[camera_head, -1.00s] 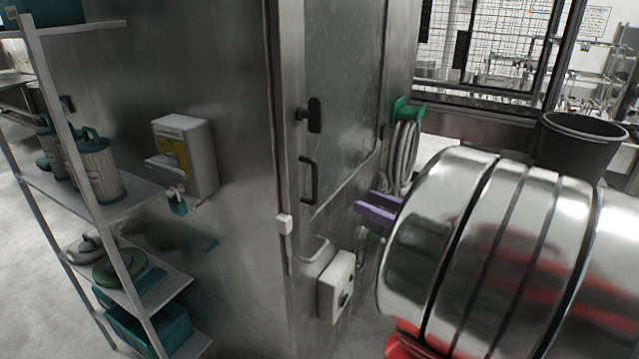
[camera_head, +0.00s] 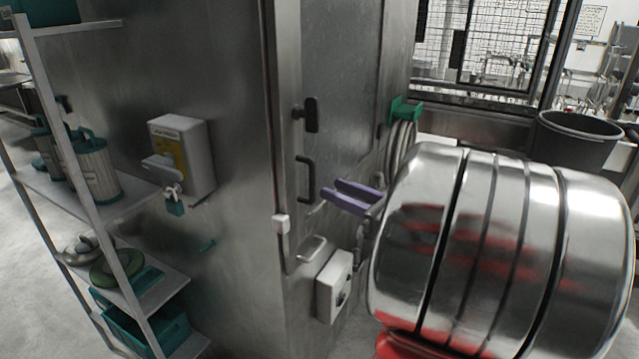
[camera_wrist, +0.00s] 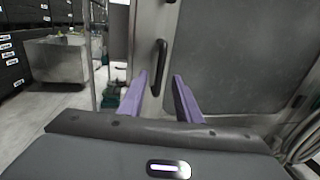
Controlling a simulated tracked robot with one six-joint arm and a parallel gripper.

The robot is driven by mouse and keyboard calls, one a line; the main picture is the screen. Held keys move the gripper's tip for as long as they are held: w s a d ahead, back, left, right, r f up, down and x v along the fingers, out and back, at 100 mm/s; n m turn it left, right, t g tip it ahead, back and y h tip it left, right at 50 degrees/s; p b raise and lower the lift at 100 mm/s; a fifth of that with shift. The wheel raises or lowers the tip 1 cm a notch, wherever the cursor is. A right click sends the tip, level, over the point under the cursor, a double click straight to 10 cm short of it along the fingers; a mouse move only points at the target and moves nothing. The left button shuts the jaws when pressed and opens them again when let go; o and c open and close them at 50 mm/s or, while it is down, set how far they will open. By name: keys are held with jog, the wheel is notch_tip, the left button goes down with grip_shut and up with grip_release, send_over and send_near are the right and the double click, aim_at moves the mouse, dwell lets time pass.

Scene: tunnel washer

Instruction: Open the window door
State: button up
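The window door (camera_head: 338,110) is a tall steel-framed panel with a glass pane on the washer's side, and it looks shut. Its black bar handle (camera_head: 306,179) stands upright on the door's left edge, below a black latch (camera_head: 307,115). My gripper (camera_head: 345,195) has two purple fingers, just right of the handle and slightly lower in the head view. In the wrist view my gripper (camera_wrist: 160,88) is open with a gap between its fingers. There the handle (camera_wrist: 158,67) stands beyond that gap, and nothing is held. Whether a finger touches it cannot be told.
A white switch box (camera_head: 334,287) is mounted low beside the door. A grey hose (camera_head: 401,146) hangs from a green holder at the right. A shelf (camera_head: 95,190) with canisters stands left. A steel cart (camera_wrist: 55,60) shows in the wrist view.

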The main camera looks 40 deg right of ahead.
jog(key=w, duration=0.6)
jog(key=shift+a, duration=0.45)
jog(key=shift+c, duration=0.3)
grip_shut()
